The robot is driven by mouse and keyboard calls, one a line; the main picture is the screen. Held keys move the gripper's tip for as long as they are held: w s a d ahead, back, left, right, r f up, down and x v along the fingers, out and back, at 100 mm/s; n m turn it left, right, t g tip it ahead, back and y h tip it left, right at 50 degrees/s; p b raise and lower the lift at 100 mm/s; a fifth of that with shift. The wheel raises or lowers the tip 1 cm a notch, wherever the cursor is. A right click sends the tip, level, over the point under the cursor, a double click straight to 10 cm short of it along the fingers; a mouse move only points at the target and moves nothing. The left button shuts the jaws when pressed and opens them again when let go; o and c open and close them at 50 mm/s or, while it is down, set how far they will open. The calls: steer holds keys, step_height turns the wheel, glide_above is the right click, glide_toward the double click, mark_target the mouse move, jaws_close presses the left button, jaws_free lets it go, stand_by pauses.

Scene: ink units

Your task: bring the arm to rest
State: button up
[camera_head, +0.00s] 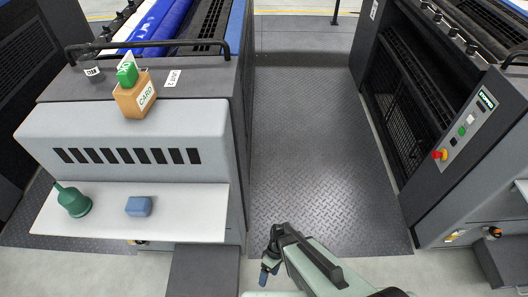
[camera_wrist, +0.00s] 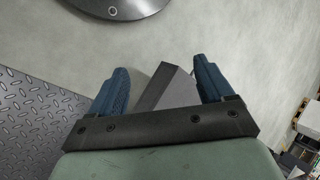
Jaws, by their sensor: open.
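My gripper (camera_head: 268,270) hangs at the bottom middle of the head view, in front of the walkway between the two machines. In the wrist view its two blue fingers (camera_wrist: 160,85) stand wide apart. Nothing is held between them. A grey angular block-like shape (camera_wrist: 172,88) shows in the gap, seemingly beyond the fingers; I cannot tell what it is. The gripper is well to the right of the white shelf and touches nothing that I can see.
The left machine's white shelf (camera_head: 100,222) carries a green rounded object (camera_head: 73,201) and a blue block (camera_head: 139,206). Above stand a wooden card box (camera_head: 135,97) and a dark cup (camera_head: 91,69). The right machine has a control panel (camera_head: 468,127). The diamond-plate walkway (camera_head: 310,150) is clear.

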steer(key=s+d+r+m+h, duration=0.1)
steer(key=s+d+r+m, duration=0.1)
steer(key=d+m, duration=0.3)
steer(key=s+d+r+m+h, duration=0.1)
steer(key=s+d+r+m, duration=0.1)
steer(key=d+m, duration=0.3)
steer(key=s+d, duration=0.1)
steer(key=d, duration=0.3)
steer(key=shift+d+r, duration=0.25)
steer(key=shift+r, duration=0.05)
